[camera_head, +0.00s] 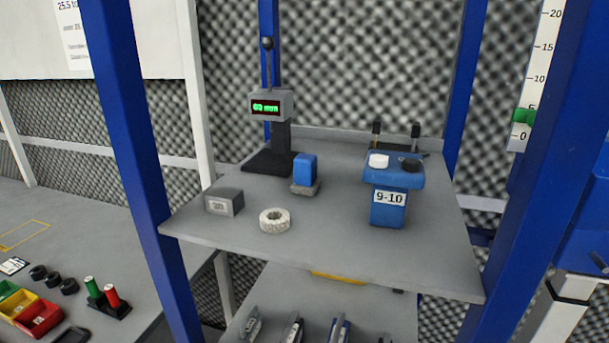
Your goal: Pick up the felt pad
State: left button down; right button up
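I cannot tell for certain which item is the felt pad. On the grey shelf (330,235), a blue block (305,168) stands on a grey, soft-looking base (305,189). A white disc (378,160) and a dark disc (410,164) lie on top of a blue stand (388,206) labelled 9-10. A whitish, rough ring (264,222) lies flat near the shelf's front. Neither of my grippers shows in the head view.
A gauge (270,104) with a green readout stands at the back of the shelf. A grey box (223,202) sits at the left. Blue posts (125,130) flank the shelf. A side table with coloured bins (38,318) is at lower left. The shelf's front right is clear.

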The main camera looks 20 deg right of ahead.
aim_at(306, 181)
jog(key=z, duration=0.5)
jog(key=k, duration=1.1)
jog(key=u, duration=0.5)
jog(key=i, duration=1.7)
jog(key=z, duration=1.15)
